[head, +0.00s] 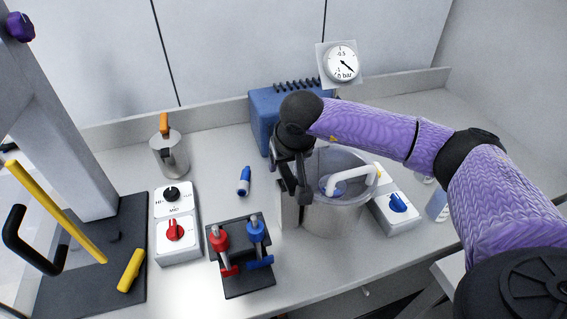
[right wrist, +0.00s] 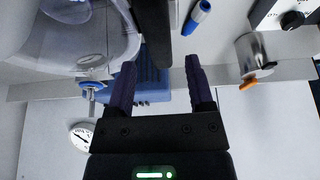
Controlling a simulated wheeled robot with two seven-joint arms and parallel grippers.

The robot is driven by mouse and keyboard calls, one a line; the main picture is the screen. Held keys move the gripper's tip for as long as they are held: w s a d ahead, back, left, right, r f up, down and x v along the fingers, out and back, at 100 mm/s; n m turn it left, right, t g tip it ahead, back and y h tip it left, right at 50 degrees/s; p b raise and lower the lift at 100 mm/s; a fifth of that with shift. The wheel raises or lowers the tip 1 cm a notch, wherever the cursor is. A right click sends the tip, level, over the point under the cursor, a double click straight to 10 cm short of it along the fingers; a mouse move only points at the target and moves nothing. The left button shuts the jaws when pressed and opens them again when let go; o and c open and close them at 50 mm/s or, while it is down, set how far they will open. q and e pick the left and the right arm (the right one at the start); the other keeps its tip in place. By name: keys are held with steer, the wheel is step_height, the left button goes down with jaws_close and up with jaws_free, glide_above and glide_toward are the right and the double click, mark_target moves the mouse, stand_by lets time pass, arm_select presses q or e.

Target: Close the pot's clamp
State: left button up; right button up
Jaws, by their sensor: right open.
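The pot (head: 325,217) is a clear grey vessel with a white handle across its top, right of the table's middle. It also shows at the upper left of the right wrist view (right wrist: 75,35). My right gripper (head: 304,198) is at the pot's left rim, pointing down, open. In the right wrist view its two dark fingers (right wrist: 162,88) stand apart, and a dark bar (right wrist: 157,30) lies beyond the gap between them. I cannot tell whether this bar is the clamp's lever. My arm and gripper hide part of the pot's left side. My left gripper is not in view.
A blue box (head: 262,125) stands behind the pot, with a gauge (head: 341,63) above. A blue-knob box (head: 397,211) is close on its right. A red-and-blue valve block (head: 247,286), switch box (head: 178,245), blue marker (head: 244,181) and metal jug (head: 170,155) are left.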

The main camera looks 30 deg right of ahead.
steer(key=shift+x, duration=0.9)
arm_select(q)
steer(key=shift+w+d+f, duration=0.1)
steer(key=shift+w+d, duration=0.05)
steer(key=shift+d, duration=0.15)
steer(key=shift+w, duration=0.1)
